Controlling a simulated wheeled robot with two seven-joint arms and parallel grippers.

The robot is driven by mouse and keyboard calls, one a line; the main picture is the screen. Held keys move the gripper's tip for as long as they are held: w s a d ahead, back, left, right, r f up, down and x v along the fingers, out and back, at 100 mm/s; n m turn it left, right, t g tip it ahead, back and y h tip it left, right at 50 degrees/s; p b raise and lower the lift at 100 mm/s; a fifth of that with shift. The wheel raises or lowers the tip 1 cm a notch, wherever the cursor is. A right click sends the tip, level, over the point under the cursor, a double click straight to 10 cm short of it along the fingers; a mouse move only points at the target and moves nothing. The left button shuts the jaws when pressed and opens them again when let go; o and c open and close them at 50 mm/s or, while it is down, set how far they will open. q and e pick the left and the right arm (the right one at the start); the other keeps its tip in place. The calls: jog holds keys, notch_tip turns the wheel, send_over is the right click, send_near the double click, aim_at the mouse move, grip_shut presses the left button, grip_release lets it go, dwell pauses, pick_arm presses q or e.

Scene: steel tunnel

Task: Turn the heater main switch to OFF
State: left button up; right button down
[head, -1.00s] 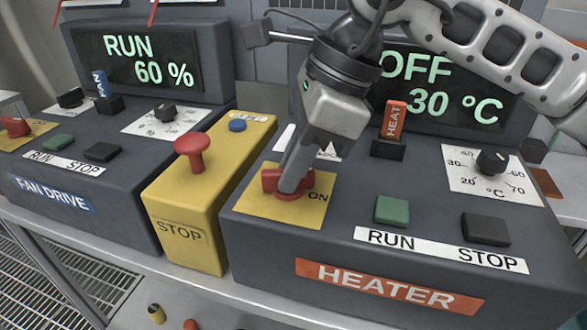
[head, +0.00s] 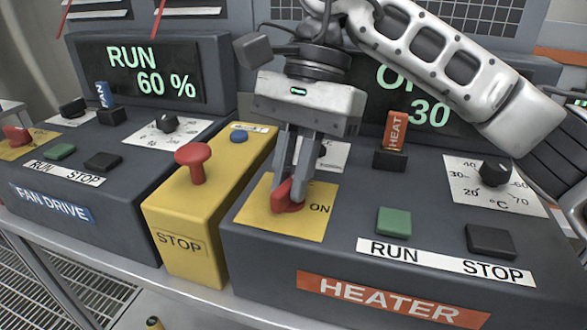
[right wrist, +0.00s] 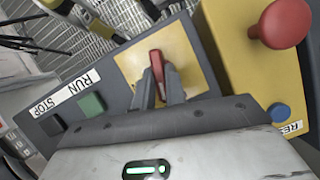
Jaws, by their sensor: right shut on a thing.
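The heater main switch is a red handle (head: 284,199) on a yellow plate (head: 258,214) of the heater panel. The word ON is printed right of it; other lettering is hidden. The handle now runs roughly front to back across the plate. My right gripper (head: 291,192) comes down from above and is shut on the handle. In the right wrist view, the red handle (right wrist: 157,72) stands between the two fingers of my gripper (right wrist: 162,85). The heater display (head: 428,100) is partly hidden by my arm. My left gripper is not in view.
A yellow box with a red stop button (head: 196,162) and a blue button (head: 239,135) stands left of the switch. Right of it are a green RUN button (head: 394,221), a black STOP button (head: 490,240), an orange HEAT tag (head: 396,129) and a temperature knob (head: 495,172).

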jog(key=shift+r+n+g+h, duration=0.1)
jog(key=shift+n+g+h, duration=0.3)
jog(key=shift+n, duration=0.9)
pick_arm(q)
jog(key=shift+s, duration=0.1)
pick_arm(e)
jog(key=shift+n+h, duration=0.3)
jog(key=c, duration=1.4)
grip_release()
jog(key=shift+a, duration=0.1)
jog(key=shift+c, duration=0.2)
